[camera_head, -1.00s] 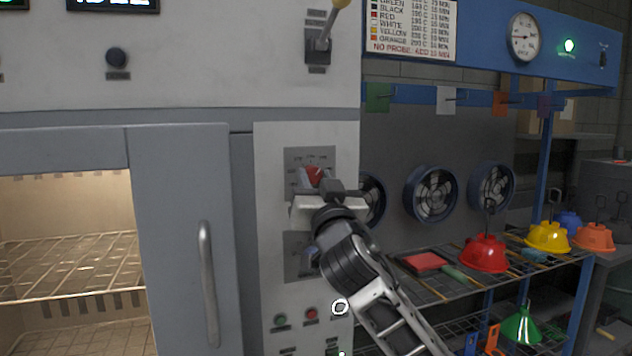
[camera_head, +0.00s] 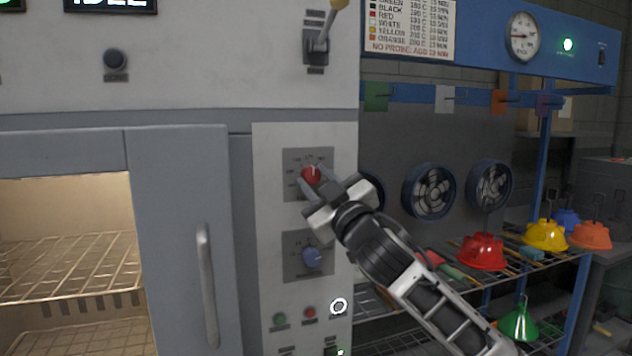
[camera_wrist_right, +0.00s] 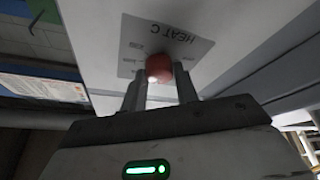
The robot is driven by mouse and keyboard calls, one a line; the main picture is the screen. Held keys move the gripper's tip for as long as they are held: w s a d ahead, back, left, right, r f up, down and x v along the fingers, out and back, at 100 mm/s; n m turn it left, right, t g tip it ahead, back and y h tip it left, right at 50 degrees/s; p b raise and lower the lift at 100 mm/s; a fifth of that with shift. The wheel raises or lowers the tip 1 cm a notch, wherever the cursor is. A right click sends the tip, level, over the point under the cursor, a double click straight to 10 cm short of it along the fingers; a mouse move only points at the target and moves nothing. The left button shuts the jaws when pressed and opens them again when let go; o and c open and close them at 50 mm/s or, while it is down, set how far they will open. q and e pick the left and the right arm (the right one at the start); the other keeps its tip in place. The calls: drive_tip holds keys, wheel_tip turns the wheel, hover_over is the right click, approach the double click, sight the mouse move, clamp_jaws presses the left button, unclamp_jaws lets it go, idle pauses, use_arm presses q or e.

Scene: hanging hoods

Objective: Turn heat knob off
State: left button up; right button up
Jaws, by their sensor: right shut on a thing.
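The red heat knob (camera_head: 311,174) sits on a grey dial plate on the oven's control panel. It also shows in the right wrist view (camera_wrist_right: 159,67), on a plate marked "HEAT C". My right gripper (camera_head: 313,183) is shut on the red knob, with a finger on either side of it. In the right wrist view the fingers (camera_wrist_right: 160,85) reach up to the knob. The knob's white pointer mark points about straight up in the head view. My left gripper is not in view.
A rack (camera_head: 400,318) with coloured hoods (camera_head: 484,252) stands at right. A lever switch (camera_head: 318,45) is above.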

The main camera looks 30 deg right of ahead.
drive_tip(key=n+y, duration=0.1)
drive_tip(key=n, duration=0.1)
drive_tip(key=n+g+y, duration=0.1)
drive_tip(key=n, duration=0.2)
drive_tip(key=shift+d+r, duration=0.1)
drive_tip(key=shift+d, duration=0.05)
drive_tip(key=n, duration=0.2)
drive_tip(key=n+g+y, duration=0.1)
drive_tip(key=n, duration=0.1)
drive_tip(key=shift+d+r+y, duration=0.1)
drive_tip(key=shift+r+y, duration=0.05)
drive_tip(key=shift+y, duration=0.15)
drive_tip(key=n+g, duration=0.1)
drive_tip(key=n, duration=0.2)
drive_tip(key=n+g, duration=0.1)
drive_tip(key=n, duration=0.2)
drive_tip(key=shift+r+n+g, duration=0.15)
drive_tip(key=shift+n+g, duration=0.15)
drive_tip(key=shift+n, duration=0.1)
drive_tip(key=n+g, duration=0.2)
drive_tip(key=n, duration=0.2)
drive_tip(key=shift+r+n, duration=0.15)
drive_tip(key=shift+n, duration=0.15)
drive_tip(key=n+h, duration=0.1)
drive_tip(key=n+g+h, duration=0.1)
drive_tip(key=n, duration=0.1)
drive_tip(key=shift+a+n, duration=0.2)
drive_tip(key=shift+n, duration=0.1)
drive_tip(key=shift+r+h, duration=0.1)
drive_tip(key=shift+h, duration=0.2)
